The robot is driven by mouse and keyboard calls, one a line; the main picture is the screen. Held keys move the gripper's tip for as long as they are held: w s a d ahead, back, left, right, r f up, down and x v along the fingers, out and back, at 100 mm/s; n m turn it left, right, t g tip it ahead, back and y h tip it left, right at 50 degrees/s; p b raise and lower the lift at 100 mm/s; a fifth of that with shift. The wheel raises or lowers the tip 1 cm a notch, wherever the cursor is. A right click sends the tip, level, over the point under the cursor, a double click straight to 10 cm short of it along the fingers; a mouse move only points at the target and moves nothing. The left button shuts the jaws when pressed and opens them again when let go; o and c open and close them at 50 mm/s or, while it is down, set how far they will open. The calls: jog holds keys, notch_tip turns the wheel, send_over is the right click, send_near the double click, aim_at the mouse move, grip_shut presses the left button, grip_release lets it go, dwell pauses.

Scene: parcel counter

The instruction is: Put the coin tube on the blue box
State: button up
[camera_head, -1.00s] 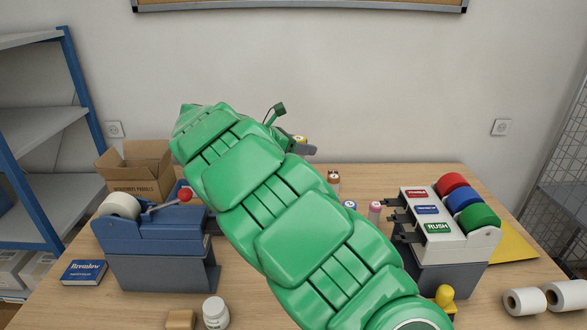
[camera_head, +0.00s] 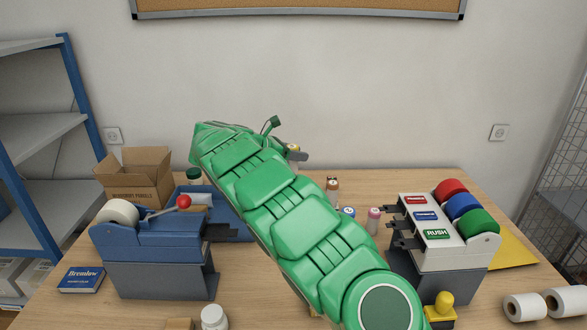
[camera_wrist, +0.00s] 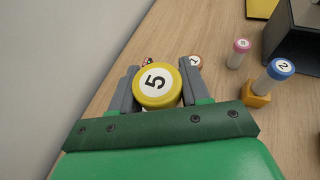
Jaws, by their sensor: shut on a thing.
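My gripper (camera_wrist: 158,88) is shut on a coin tube with a yellow cap marked 5 (camera_wrist: 156,86). In the head view my green arm hides most of the gripper; a bit of the yellow cap (camera_head: 293,147) shows past the arm, above the far part of the counter. A flat blue box with white lettering (camera_head: 82,279) lies at the counter's left front, with nothing on its top. A blue open-topped bin (camera_head: 236,224) stands behind the left tape dispenser, partly hidden by my arm.
Other capped tubes stand mid-counter: blue (camera_head: 348,212), pink (camera_head: 374,214) and brown (camera_head: 332,185). A blue tape dispenser (camera_head: 150,240) is at left, a label dispenser (camera_head: 440,235) at right.

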aim_at(293, 167)
jog(key=shift+w+a+f, duration=0.15)
jog(key=shift+w+f, duration=0.8)
jog(key=shift+f, duration=0.15)
jog(key=shift+w+a+f, duration=0.15)
jog(key=shift+w+f, duration=0.75)
jog(key=shift+f, duration=1.75)
jog(key=shift+f, duration=0.1)
jog(key=o, duration=1.2)
jog(key=shift+a, duration=0.15)
jog(key=a+r, duration=0.1)
jog(key=r, duration=0.2)
jog(key=s+a+r, duration=0.1)
jog(key=r, duration=0.2)
jog(key=s+a+r, duration=0.1)
jog(key=a+r, duration=0.1)
jog(key=r, duration=0.1)
jog(key=shift+r, duration=0.1)
